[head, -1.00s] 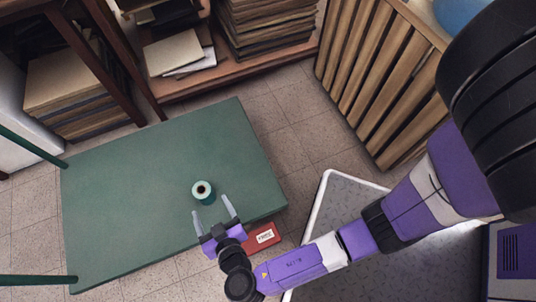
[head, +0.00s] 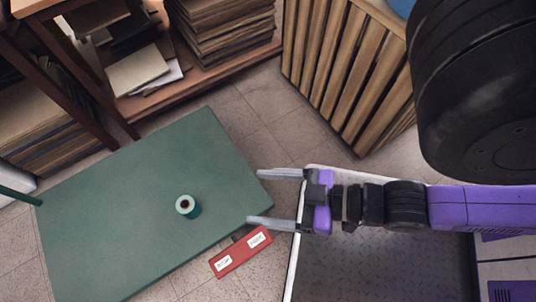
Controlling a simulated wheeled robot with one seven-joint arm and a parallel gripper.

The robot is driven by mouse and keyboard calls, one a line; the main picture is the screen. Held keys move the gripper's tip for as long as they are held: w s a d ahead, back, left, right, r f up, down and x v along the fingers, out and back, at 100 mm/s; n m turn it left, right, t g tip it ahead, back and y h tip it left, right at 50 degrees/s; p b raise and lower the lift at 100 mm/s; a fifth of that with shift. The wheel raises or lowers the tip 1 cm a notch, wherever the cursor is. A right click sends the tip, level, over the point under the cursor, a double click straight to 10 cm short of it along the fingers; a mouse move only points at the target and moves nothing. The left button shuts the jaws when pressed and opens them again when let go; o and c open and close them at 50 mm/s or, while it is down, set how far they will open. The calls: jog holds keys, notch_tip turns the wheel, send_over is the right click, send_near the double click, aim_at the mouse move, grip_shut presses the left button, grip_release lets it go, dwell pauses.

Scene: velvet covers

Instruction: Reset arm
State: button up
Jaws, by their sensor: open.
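My gripper (head: 270,198) is open and empty, its two grey fingers apart and pointing left. The fingertips are at the right edge of the green table (head: 115,215) in the picture. My purple and black arm runs from the gripper to the right edge of the view. A teal spool with a white top (head: 187,206) stands upright on the green table, left of the gripper and apart from it.
A red box with white labels (head: 240,252) shows beside the table's right edge, below the fingers. A slatted wooden crate (head: 345,75) stands at the upper right. Shelves with stacked papers (head: 225,30) are at the back. Tiled floor lies bare between them.

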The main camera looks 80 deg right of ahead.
jog(key=shift+s+d+r+t, duration=0.1)
jog(key=shift+d+r+t, duration=0.05)
jog(key=shift+r, duration=0.4)
jog(key=shift+d+r+t, duration=0.15)
jog(key=shift+r, duration=0.4)
notch_tip(320, 180, up, 33)
jog(key=p, duration=3.3)
